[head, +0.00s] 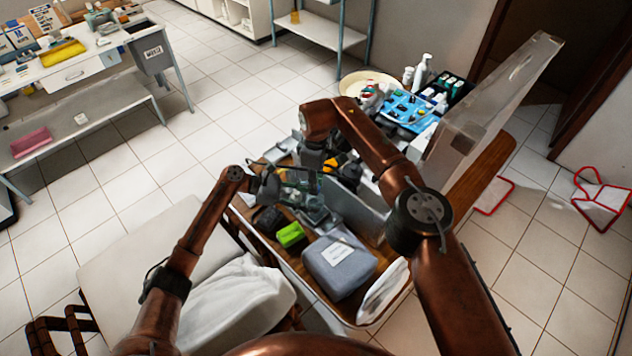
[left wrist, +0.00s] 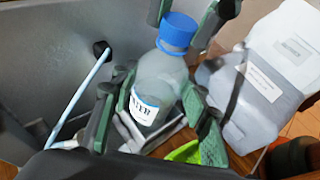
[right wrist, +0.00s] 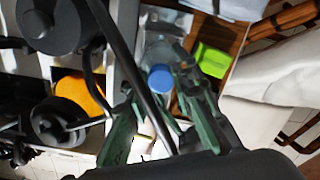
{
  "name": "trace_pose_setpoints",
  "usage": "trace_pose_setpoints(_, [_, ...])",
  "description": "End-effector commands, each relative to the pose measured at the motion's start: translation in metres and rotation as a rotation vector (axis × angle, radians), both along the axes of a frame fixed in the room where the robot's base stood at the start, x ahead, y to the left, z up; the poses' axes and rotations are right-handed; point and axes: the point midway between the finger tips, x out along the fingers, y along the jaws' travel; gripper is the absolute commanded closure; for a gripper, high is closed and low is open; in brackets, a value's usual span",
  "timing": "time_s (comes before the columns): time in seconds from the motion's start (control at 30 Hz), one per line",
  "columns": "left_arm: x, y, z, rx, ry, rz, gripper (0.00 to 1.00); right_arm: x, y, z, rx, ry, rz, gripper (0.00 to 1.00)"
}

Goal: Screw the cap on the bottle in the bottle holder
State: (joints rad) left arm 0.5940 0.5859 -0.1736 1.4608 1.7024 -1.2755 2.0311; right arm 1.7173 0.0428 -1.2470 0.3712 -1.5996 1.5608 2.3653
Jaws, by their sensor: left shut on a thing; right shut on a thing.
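A clear bottle (left wrist: 158,85) with a white label stands slightly tilted in the left wrist view, a blue cap (left wrist: 176,30) on its neck. My left gripper (left wrist: 152,122) is shut on the bottle's lower body, one finger on each side. In the right wrist view the blue cap (right wrist: 160,78) shows from above, between the fingers of my right gripper (right wrist: 158,112), which is shut on it. The right gripper's fingertips also show at the top of the left wrist view. The bottle holder is mostly hidden around the bottle's base, and I cannot make out its shape.
A grey box wall (left wrist: 60,50) stands close beside the bottle. A green block (head: 290,235) and a grey labelled pouch (head: 338,264) lie on the wooden cart top. A blue tray (head: 405,108) with small items is farther back. A chair with white cloth (head: 235,295) stands at left.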

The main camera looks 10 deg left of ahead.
Motion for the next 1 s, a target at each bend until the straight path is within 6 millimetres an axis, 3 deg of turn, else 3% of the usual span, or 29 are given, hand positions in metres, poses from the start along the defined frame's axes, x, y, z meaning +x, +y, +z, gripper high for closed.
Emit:
trace_pose_setpoints(0.17, [0.0002, -0.0001, 0.0009, -0.001, -0.001, 0.000, 1.00, -0.0002, 0.0000, -0.0007, 0.000, 0.000, -0.029, 0.85])
trace_pose_setpoints(0.6, [0.0003, 0.0000, 0.0007, -0.001, -0.001, 0.001, 1.00, -0.0023, 0.0013, -0.0006, -0.003, -0.001, -0.549, 0.85])
trace_pose_setpoints(0.9, [0.0003, 0.0001, 0.0005, -0.001, -0.001, 0.001, 1.00, -0.0026, 0.0018, -0.0005, -0.003, 0.000, -0.567, 0.85])
trace_pose_setpoints(0.93, [0.0003, 0.0001, 0.0005, 0.000, 0.000, 0.001, 1.00, -0.0026, 0.0018, -0.0005, -0.003, 0.000, -0.567, 0.78])
trace_pose_setpoints(1.0, [0.0003, 0.0000, 0.0004, 0.000, 0.000, 0.001, 1.00, -0.0026, 0.0018, -0.0005, -0.003, 0.000, -0.567, 0.73])
